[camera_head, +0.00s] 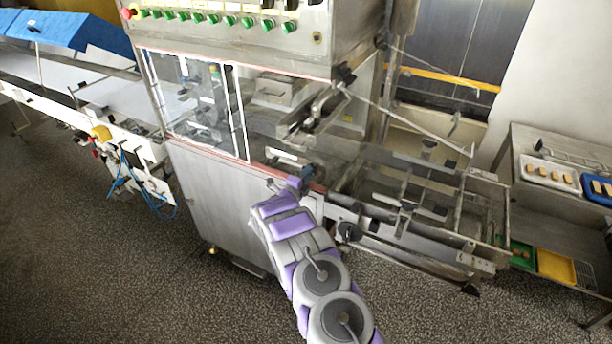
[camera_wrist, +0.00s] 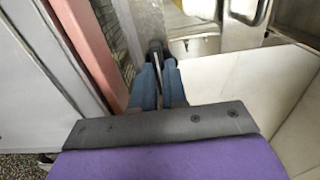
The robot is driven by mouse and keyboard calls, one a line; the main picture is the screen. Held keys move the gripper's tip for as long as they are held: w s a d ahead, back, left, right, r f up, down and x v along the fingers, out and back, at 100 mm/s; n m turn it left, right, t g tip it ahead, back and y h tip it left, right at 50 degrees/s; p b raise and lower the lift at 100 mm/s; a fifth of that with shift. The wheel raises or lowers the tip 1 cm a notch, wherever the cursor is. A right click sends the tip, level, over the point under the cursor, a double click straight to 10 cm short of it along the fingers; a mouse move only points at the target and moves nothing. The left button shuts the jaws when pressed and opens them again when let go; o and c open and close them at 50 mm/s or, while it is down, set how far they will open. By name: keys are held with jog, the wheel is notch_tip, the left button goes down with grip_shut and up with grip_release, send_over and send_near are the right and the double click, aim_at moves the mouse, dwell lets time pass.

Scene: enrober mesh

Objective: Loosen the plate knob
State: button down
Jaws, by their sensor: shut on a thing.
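My gripper (camera_head: 306,172) is at the front edge of the steel machine, just right of its glazed panel. In the wrist view its two blue fingers (camera_wrist: 158,80) are closed in on a thin metal stem. A small dark knob (camera_wrist: 156,46) shows just beyond the fingertips, and I take this to be the plate knob. The fingers hide much of the grip, so the exact contact is not clear. In the head view my gripper and arm hide the knob.
The machine's mesh conveyor frame (camera_head: 430,205) extends to the right, with a black handwheel (camera_head: 347,232) on its near side. A pinkish edge strip (camera_wrist: 82,45) runs close left of my fingers. A side table (camera_head: 530,215) stands at right. The floor in front is clear.

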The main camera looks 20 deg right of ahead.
jog(key=shift+f+n, duration=0.15)
jog(key=shift+n, duration=0.25)
jog(key=n+p, duration=0.1)
jog(key=n, duration=0.2)
jog(key=shift+s+n, duration=0.1)
jog(key=shift+n, duration=0.2)
jog(key=n, duration=0.4)
jog(key=shift+f, duration=0.1)
jog(key=shift+n+p, duration=0.3)
jog(key=shift+n, duration=4.4)
